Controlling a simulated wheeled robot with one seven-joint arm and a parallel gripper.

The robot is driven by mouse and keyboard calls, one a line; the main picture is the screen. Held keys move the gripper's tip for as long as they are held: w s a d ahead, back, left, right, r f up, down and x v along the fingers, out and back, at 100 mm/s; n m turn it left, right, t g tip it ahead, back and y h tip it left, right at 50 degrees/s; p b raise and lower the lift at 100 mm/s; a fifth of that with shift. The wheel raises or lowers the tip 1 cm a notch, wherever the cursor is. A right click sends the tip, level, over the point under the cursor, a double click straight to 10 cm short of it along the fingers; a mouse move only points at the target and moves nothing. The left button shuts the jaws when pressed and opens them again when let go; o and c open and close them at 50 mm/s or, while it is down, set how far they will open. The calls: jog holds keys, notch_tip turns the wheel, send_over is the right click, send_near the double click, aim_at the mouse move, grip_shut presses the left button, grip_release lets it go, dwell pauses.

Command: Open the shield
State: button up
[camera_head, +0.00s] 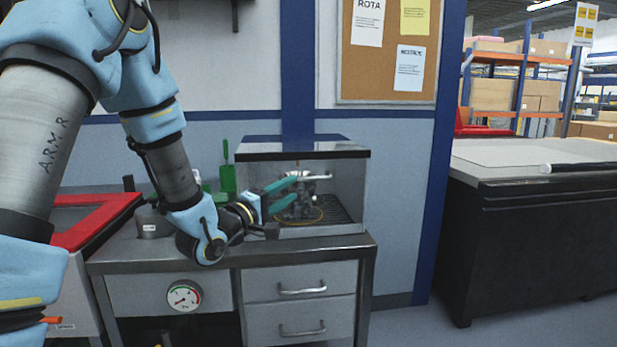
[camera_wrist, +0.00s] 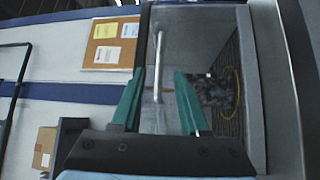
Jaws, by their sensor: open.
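The shield (camera_head: 345,200) is a clear-sided enclosure with a dark top edge, standing on the grey workbench. It appears closed, though its clear front is hard to make out. A pale bar-like handle (camera_head: 318,177) shows at its front; it also shows in the wrist view (camera_wrist: 158,50) as a bar running up the picture. My gripper (camera_head: 294,186) has teal fingers and is at the front of the shield. In the wrist view, my gripper (camera_wrist: 158,78) is open, with the handle lined up between its fingers. Contact cannot be told. A metal housing (camera_head: 299,208) is partly hidden behind the fingers.
The workbench (camera_head: 230,258) has drawers and a dial gauge (camera_head: 184,295) on its front. A red-framed box (camera_head: 95,225) stands at left, and a green item (camera_head: 228,179) stands behind my arm. A dark cabinet (camera_head: 530,240) is at right, with open floor between.

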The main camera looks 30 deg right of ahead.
aim_at(306, 180)
jog(key=p+x, duration=0.2)
jog(key=x, duration=0.6)
jog(key=shift+w, duration=0.1)
grip_shut()
dwell(1.2)
